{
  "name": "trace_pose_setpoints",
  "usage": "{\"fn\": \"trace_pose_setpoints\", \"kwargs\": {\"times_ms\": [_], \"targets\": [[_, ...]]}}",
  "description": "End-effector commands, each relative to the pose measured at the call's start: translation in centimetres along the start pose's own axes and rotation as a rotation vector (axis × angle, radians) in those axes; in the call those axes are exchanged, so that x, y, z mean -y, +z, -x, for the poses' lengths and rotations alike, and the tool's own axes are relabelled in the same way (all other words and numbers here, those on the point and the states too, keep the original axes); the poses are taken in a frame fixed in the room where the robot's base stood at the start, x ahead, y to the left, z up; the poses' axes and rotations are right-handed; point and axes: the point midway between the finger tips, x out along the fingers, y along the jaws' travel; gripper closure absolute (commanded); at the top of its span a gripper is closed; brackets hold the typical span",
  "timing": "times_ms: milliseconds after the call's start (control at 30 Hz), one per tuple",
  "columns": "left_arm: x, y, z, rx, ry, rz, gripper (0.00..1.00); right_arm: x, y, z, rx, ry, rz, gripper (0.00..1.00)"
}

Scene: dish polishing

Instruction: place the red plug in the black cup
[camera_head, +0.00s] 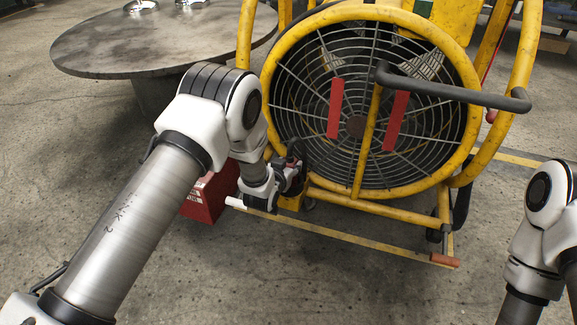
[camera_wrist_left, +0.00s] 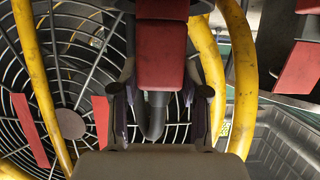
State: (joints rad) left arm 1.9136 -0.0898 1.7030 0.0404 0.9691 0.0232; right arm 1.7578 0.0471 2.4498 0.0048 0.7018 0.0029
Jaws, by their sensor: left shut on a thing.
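My left gripper (camera_head: 290,180) is in front of the lower left part of the yellow fan frame. In the left wrist view, its two fingers (camera_wrist_left: 160,108) are on either side of a red plug (camera_wrist_left: 160,55) with a dark curved part below it. The gripper is shut on this plug. In the head view the plug is mostly hidden by the gripper. I cannot make out a black cup for sure in either view. My right arm shows at the right edge of the head view, but its gripper is out of view.
A large caged fan (camera_head: 440,115) with a yellow tube frame and a dark handle (camera_head: 450,92) stands close ahead. A red box (camera_head: 208,198) is on the floor beside my left wrist. A round table (camera_head: 100,50) stands at the back left. A dark grey ribbed container (camera_wrist_left: 285,140) shows at lower right in the wrist view.

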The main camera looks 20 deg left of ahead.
Motion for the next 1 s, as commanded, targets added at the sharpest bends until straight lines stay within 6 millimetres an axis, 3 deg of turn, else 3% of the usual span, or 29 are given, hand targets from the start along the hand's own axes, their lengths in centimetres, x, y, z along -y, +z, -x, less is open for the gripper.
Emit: {"fn": "trace_pose_setpoints", "kwargs": {"times_ms": [33, 67, 100, 467, 567, 800, 1000], "targets": [[0.0, 0.1, 0.0, 0.0, 0.0, 0.0, 0.44, 0.0, 0.0, 0.0, 0.0, 0.0, 0.0, 0.6], [0.0, 0.1, 0.0, 0.0, 0.0, 0.0, 0.34, 0.0, 0.0, 0.0, 0.0, 0.0, 0.0, 0.6], [0.0, 0.1, 0.0, 0.0, 0.0, 0.0, 0.3, 0.0, 0.0, 0.0, 0.0, 0.0, 0.0, 0.6], [0.0, -0.4, 0.5, 0.001, 0.0, 0.0, 0.3, 0.0, 0.1, 0.5, 0.001, 0.0, 0.0, 0.6], [0.0, -0.7, 2.1, 0.003, 0.0, 0.0, 0.3, 0.0, 0.1, 1.8, 0.003, 0.0, 0.002, 0.6], [0.0, -0.8, 8.4, 0.005, 0.0, 0.0, 0.3, 0.1, 0.2, 5.5, 0.007, -0.001, 0.01, 0.6], [0.0, -0.4, 11.7, 0.002, 0.0, 0.0, 0.3, 0.2, 0.3, 6.8, 0.01, -0.002, 0.013, 0.6]]}}
